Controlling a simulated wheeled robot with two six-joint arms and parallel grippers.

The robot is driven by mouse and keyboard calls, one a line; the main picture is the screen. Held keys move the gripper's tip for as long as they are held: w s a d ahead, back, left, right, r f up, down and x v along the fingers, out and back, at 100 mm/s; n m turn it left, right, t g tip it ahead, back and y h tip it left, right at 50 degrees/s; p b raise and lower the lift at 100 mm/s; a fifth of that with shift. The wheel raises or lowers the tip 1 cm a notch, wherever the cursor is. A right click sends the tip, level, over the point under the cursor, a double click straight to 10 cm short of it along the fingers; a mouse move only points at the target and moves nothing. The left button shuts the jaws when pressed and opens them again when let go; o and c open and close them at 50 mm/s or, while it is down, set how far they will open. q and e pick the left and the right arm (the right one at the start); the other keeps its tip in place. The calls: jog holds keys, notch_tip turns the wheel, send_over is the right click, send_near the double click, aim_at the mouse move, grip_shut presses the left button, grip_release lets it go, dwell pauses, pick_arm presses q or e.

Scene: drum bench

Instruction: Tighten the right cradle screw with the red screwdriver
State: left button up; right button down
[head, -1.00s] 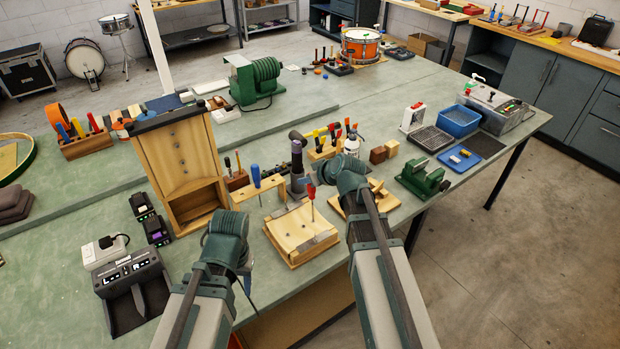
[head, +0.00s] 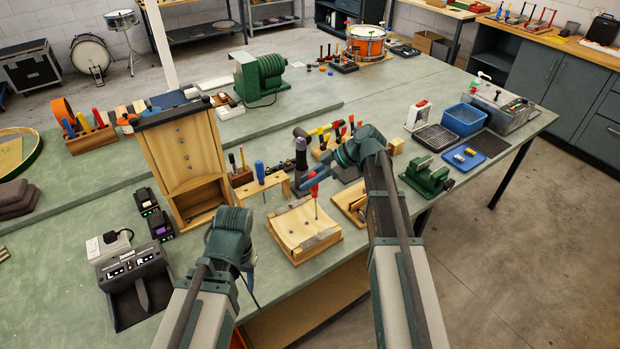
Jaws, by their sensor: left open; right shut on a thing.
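The wooden cradle block (head: 290,228) lies near the bench's front edge, its top dished, with grey strips at its sides. The red screwdriver (head: 316,191) stands nearly upright over the cradle's right part, tip down. Its tip appears at or just above the cradle top; the screw under it is too small to make out. My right gripper (head: 314,181) comes in from the upper right and is shut on the red screwdriver's handle. My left gripper (head: 250,272) is open and empty, left of the cradle at the front edge, largely hidden by its own wrist.
A wooden stand (head: 180,155) rises left of the cradle. Behind the cradle are a small wooden rack with a blue-handled tool (head: 260,172) and a dark upright tool (head: 301,160). A green vise (head: 427,174) and blue tray (head: 463,158) are to the right.

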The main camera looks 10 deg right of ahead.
jog(key=shift+s, duration=0.1)
jog(key=shift+f, duration=0.15)
dwell(0.4)
jog(key=m+t, duration=0.2)
jog(key=shift+m+h, duration=0.3)
jog(key=shift+h, duration=0.1)
jog(key=shift+w+d+m+t+h, duration=0.15)
jog(key=shift+w+m+t+h, duration=0.5)
jog(key=shift+m, duration=0.45)
jog(key=shift+s, duration=0.1)
jog(key=shift+w+d+m+t+h, duration=0.15)
jog(key=shift+m+t+h, duration=0.3)
jog(key=shift+m, duration=0.4)
jog(key=shift+w+d+m+t+h, duration=0.15)
jog(key=shift+m+t+h, duration=0.25)
jog(key=shift+m+h, duration=0.3)
jog(key=shift+w+d+m+t+h, duration=0.15)
jog(key=shift+m+t+h, duration=0.25)
jog(key=shift+m, duration=0.55)
